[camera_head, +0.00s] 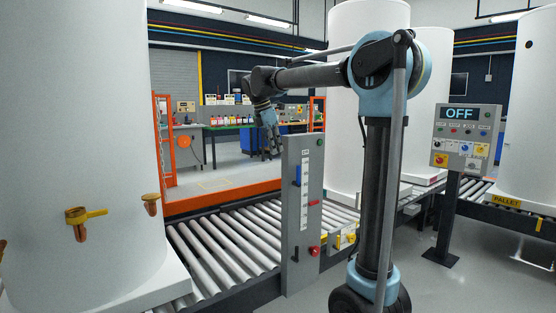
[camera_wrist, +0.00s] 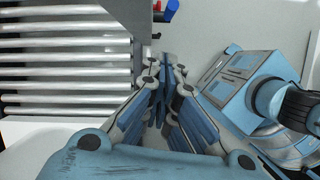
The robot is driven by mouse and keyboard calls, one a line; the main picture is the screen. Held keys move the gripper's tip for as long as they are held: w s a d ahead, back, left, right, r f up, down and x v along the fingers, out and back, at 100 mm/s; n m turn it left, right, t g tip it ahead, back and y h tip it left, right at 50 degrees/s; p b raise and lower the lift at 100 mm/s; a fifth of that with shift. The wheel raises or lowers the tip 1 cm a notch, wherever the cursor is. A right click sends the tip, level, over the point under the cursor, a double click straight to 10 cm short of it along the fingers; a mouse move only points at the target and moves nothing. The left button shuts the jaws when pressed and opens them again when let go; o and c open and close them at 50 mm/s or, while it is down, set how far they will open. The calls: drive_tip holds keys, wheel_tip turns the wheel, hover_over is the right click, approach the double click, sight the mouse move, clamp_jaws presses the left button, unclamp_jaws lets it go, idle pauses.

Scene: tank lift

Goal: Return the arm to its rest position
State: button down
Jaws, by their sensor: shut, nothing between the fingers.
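My gripper (camera_head: 272,150) hangs from the end of my raised arm in the head view, pointing down in front of the far workbench. In the wrist view its fingers (camera_wrist: 166,62) are drawn together with nothing held between them. My arm's blue and dark links rise from my base and reach to the left. The fingers appear clear of everything around them.
A white tank (camera_head: 75,120) with brass taps stands at left. More white tanks (camera_head: 425,130) stand behind my arm. A panel reading OFF (camera_head: 464,135) stands at right.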

drive_tip(key=s+d+f+m+y, duration=0.1)
drive_tip(key=s+d+f+m, duration=0.5)
drive_tip(key=s+d, duration=0.2)
drive_tip(key=s+d+f+m+y, duration=0.1)
drive_tip(key=s+d+f+m, duration=0.4)
drive_tip(key=s+d, duration=0.3)
drive_tip(key=s+d+f+m, duration=0.3)
drive_tip(key=s+f+m, duration=0.3)
drive_tip(key=s+f, duration=0.2)
drive_tip(key=s+d+f+m+y, duration=0.1)
drive_tip(key=s+d+f+m, duration=0.2)
drive_tip(key=s+f+m, duration=0.3)
drive_tip(key=s+f, duration=0.3)
drive_tip(key=f, duration=0.4)
drive_tip(key=shift+s+f, duration=0.25)
drive_tip(key=shift+s, duration=0.05)
drive_tip(key=shift+w+f, duration=0.2)
drive_tip(key=shift+w, duration=0.25)
